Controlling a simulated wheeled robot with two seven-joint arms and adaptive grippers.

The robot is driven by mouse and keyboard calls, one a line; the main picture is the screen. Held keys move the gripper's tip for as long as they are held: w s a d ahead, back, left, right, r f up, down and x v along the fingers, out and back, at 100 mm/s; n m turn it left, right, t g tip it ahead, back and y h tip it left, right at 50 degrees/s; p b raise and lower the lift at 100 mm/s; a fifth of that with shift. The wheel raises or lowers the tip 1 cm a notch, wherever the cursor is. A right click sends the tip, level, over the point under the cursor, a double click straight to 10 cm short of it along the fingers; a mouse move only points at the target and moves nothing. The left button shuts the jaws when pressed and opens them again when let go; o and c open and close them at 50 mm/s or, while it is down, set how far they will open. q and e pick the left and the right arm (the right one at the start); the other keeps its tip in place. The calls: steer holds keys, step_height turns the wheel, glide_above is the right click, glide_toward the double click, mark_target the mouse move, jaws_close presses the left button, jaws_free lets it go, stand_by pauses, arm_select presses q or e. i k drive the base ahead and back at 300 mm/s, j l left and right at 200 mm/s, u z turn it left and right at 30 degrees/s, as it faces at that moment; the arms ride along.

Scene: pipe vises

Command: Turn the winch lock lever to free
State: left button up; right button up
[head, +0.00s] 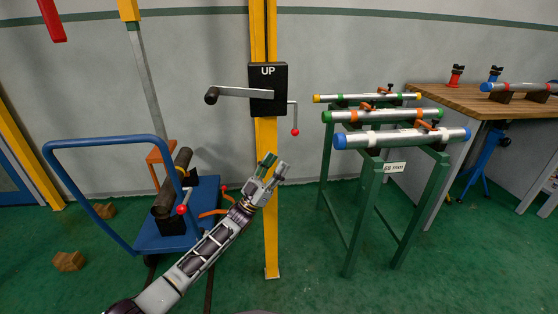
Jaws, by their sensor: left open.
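The winch is a black box marked UP (267,88) on a yellow post (270,200). A grey crank with a black knob (211,96) reaches left from it. The lock lever (295,116) is a thin rod at the box's right side, hanging down to a red ball end. My left gripper (275,165) is in front of the post, below the box and lower left of the red ball. It is open, empty and apart from the lever. My right gripper is not in view.
A blue cart (175,228) with a dark pipe stands left of the post. A green rack (370,210) holding several pipes stands to the right. A wooden workbench (470,98) is at the far right. The wall behind the post is clear.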

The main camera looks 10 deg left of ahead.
mark_target(295, 120)
steer(key=k, duration=1)
